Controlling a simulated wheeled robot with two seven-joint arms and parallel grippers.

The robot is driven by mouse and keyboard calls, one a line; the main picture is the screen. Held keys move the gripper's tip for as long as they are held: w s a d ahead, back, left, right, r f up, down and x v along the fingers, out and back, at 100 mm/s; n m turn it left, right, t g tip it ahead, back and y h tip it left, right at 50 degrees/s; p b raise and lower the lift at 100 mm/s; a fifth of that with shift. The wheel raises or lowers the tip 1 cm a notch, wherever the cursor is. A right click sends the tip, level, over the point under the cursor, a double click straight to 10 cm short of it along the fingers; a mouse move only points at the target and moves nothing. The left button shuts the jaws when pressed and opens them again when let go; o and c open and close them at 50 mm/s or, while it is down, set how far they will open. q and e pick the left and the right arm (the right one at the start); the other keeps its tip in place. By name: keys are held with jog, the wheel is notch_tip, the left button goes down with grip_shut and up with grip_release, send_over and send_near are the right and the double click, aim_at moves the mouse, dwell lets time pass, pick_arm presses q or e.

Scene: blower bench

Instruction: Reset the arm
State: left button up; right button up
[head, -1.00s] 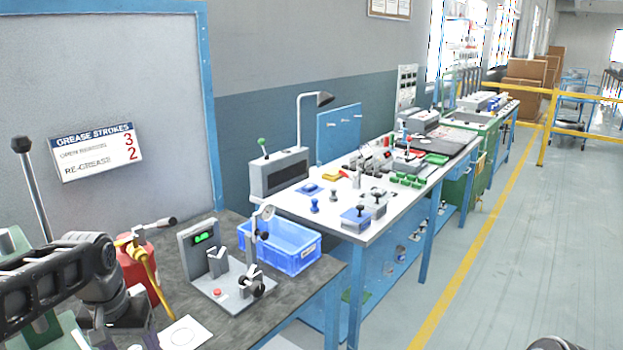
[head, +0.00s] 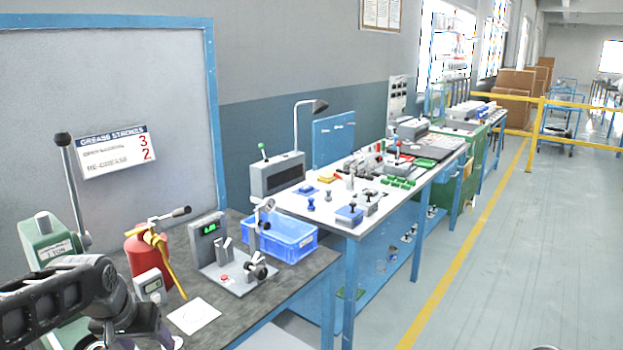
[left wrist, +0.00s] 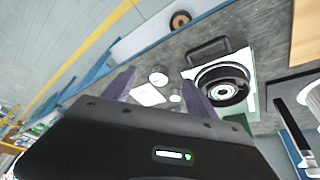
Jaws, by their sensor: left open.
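My left arm (head: 75,290) comes in at the lower left of the head view, over the near end of the dark bench (head: 285,285). Its gripper is largely cut off or hidden there. In the left wrist view, two purple fingers of my left gripper (left wrist: 158,82) stand wide apart with nothing held between them. A white card (left wrist: 148,95) lies on the bench beyond the fingers. A round black and silver part (left wrist: 222,86) sits to the right of the fingers, apart from them. My right gripper is not in view.
A green press (head: 45,238), a red grease container (head: 150,257), a small gauge (head: 150,285), a grey fixture with a green display (head: 208,228) and a blue bin (head: 288,240) stand near my left arm. The floor at right (head: 510,270) is clear.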

pick_arm(q)
jog(key=d+f+t+h, duration=0.1)
jog(key=d+f, duration=0.7)
jog(key=f, duration=0.3)
jog(key=d+f+h, duration=0.2)
jog(key=d+f, duration=0.6)
jog(key=f, duration=0.2)
jog(key=s+d+f+g, duration=0.1)
jog(key=s+d+f, duration=0.3)
jog(key=s, duration=0.4)
jog(key=s+d+f+g, duration=0.2)
jog(key=s+d+f, duration=0.2)
jog(key=s+f, duration=0.3)
jog(key=s+d+f+g+h, duration=0.1)
jog(key=s+d+f, duration=0.2)
jog(key=s+f, duration=0.3)
jog(key=s, duration=0.3)
jog(key=shift+s+d+g, duration=0.15)
jog(key=shift+d+g, duration=0.25)
